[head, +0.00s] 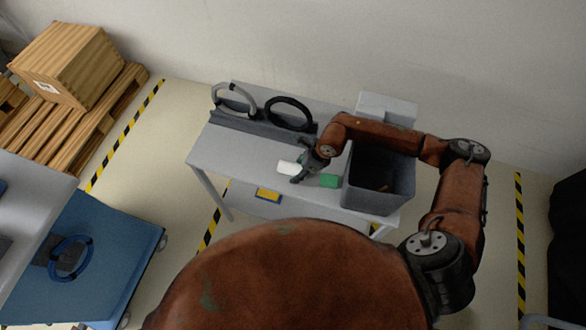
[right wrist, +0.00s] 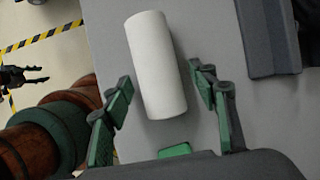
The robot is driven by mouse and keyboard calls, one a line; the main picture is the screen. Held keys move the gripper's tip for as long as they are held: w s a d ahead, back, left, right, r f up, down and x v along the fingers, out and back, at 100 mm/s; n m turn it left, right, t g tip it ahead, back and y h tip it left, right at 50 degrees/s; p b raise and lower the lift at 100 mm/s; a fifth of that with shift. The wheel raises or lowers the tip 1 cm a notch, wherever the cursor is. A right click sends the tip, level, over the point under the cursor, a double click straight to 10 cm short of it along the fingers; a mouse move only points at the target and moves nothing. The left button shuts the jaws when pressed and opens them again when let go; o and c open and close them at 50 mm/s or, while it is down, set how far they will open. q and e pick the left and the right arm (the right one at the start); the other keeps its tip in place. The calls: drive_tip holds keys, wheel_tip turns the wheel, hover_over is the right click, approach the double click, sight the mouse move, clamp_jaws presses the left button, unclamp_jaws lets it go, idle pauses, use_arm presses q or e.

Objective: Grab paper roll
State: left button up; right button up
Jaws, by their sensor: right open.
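The white paper roll (head: 288,167) lies on the grey table (head: 232,150); it also shows in the right wrist view (right wrist: 155,65), lengthwise ahead of the fingers. My right gripper (head: 297,172) is open at the roll's right end. In the right wrist view, its green-padded fingers (right wrist: 160,95) stand on either side of the roll's near end, with gaps showing. A dark jaw-like shape (right wrist: 22,75) at the left edge of that view looks like my left gripper; its opening is unclear. The head view does not show it.
A grey bin (head: 372,190) stands right of my gripper, with a green block (head: 330,181) beside it. A rack (head: 250,124) with a grey ring (head: 234,99) and a black ring (head: 288,114) lies behind the roll. The table's left part is clear.

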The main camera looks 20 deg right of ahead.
drive_tip(key=c, duration=1.3)
drive_tip(key=shift+c, duration=0.2)
drive_tip(key=shift+r, duration=0.15)
